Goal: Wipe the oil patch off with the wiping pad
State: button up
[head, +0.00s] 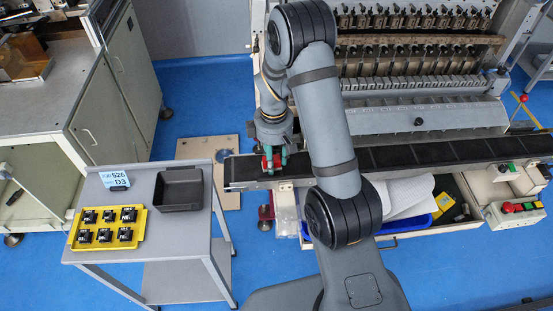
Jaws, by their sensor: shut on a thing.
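My gripper (274,162) is at the left end of the long black shelf (400,156) in front of the coil winder. Its teal fingers are shut on a small red thing, which looks like the wiping pad (274,157). The pad is low at the shelf, but I cannot tell whether it touches the surface. I cannot make out the oil patch; the shelf looks uniformly dark, and my arm hides part of it.
The coil winder (420,75) stands behind the shelf. An open drawer (425,230) below holds a white cloth and a yellow box. At left, a grey cart (160,244) carries a yellow tray (110,228) of black parts and a dark bin (180,190). A control box (516,213) is at right.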

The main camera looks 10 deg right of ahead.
jog(key=r, duration=0.1)
jog(key=r+p, duration=0.1)
jog(key=r, duration=0.1)
jog(key=r+p, duration=0.1)
jog(key=r, duration=0.1)
jog(key=shift+d, duration=0.25)
jog(key=shift+a+r+p, duration=0.2)
jog(key=shift+r+p, duration=0.8)
jog(key=shift+p, duration=0.1)
jog(key=shift+d+r+p, duration=0.1)
jog(key=shift+r+p, duration=0.35)
jog(key=shift+r, duration=0.25)
jog(key=shift+f, duration=0.1)
